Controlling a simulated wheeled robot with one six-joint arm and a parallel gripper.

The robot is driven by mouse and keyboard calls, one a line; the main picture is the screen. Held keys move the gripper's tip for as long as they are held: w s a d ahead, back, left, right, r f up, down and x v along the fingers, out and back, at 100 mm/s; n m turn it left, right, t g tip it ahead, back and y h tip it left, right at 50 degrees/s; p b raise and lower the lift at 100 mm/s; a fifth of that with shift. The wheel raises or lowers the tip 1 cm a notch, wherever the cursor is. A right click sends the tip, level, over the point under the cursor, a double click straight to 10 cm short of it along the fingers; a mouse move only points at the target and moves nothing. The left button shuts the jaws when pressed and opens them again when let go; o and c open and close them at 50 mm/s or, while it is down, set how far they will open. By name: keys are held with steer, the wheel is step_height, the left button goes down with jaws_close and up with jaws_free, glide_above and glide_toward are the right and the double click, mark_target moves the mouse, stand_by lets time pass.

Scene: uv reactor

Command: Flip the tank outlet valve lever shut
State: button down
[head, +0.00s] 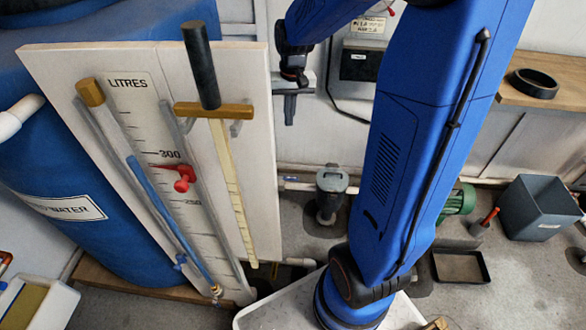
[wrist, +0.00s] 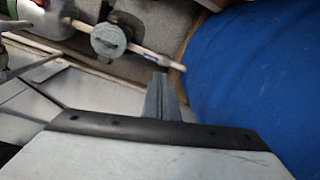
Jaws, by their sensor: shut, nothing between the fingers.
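My gripper (head: 290,108) hangs from the blue arm at the upper middle of the head view, just right of the white gauge board. Its grey fingers are together and empty. They also show in the wrist view (wrist: 160,98), pointing towards the floor pipework. The blue water tank (head: 52,178) stands at the left, and its curved side fills the right of the wrist view (wrist: 262,85). A pale pipe (wrist: 150,54) runs from near the tank to a grey round-topped fitting (wrist: 108,41), which also shows in the head view (head: 330,182). I cannot make out the outlet valve lever.
The gauge board (head: 262,150) stands in front of the tank, with a red pointer (head: 183,178) and a dipstick (head: 203,70). A grey bin (head: 540,210), black tray (head: 460,267) and wooden bench (head: 555,100) are at the right. Some floor beyond the board is clear.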

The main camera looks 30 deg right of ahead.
steer(key=m+g, duration=0.2)
glide_above(289, 178)
steer(key=w+d, duration=0.2)
steer(key=w, duration=0.1)
step_height(289, 178, down, 12)
steer(key=w+d+f, duration=0.2)
steer(key=f, duration=0.4)
steer(key=w+d+f+m+g+y, duration=0.1)
steer(key=w+d+f, duration=0.1)
steer(key=f, duration=0.5)
steer(key=shift+w+d, duration=0.3)
steer(key=shift+w, duration=0.1)
steer(key=s+a+f, duration=0.3)
steer(key=s+f, duration=0.2)
steer(key=f, duration=0.4)
steer(key=shift+s+a+f, duration=0.2)
steer(key=shift+a+f, duration=0.1)
steer(key=shift+f, duration=0.05)
